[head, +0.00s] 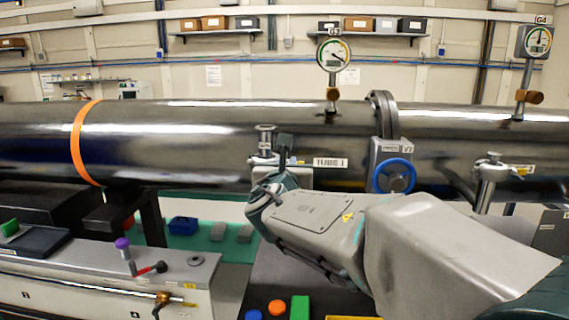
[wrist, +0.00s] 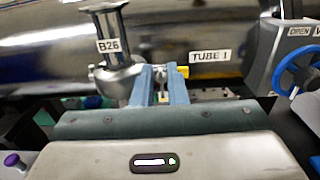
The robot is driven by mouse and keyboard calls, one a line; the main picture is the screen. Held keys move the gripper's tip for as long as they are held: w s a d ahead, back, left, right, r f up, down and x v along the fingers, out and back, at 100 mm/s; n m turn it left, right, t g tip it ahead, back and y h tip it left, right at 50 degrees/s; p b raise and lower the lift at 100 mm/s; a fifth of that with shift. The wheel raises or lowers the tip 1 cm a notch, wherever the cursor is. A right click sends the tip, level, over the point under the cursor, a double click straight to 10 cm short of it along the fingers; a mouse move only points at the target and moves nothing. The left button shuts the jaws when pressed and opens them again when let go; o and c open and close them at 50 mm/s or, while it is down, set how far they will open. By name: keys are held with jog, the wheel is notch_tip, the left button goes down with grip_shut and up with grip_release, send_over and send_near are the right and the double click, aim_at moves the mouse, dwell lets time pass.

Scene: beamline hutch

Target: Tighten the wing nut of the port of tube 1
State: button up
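The tube 1 port is an upright metal stub (head: 265,140) with a clamp on the big dark pipe, beside the label TUBE 1 (head: 330,163). In the wrist view the stub (wrist: 112,42) carries the label B26, with its clamp (wrist: 118,78) around its foot. My gripper (wrist: 160,70) has its two blue fingers at the right side of the clamp, a narrow gap between them. The wing nut is mostly hidden at the fingertips; I cannot tell whether they touch it. A yellow piece (wrist: 183,71) shows just right of the fingers. In the head view my gripper (head: 286,150) is at the port.
A valve with a blue handwheel (head: 393,176) stands right of the port. A similar clamped port (head: 490,170) is farther right. Gauge G3 (head: 333,55) rises above the pipe. A bench (head: 190,270) with a purple knob (head: 122,243) is at lower left.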

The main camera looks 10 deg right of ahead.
jog(key=shift+w, duration=0.1)
grip_shut()
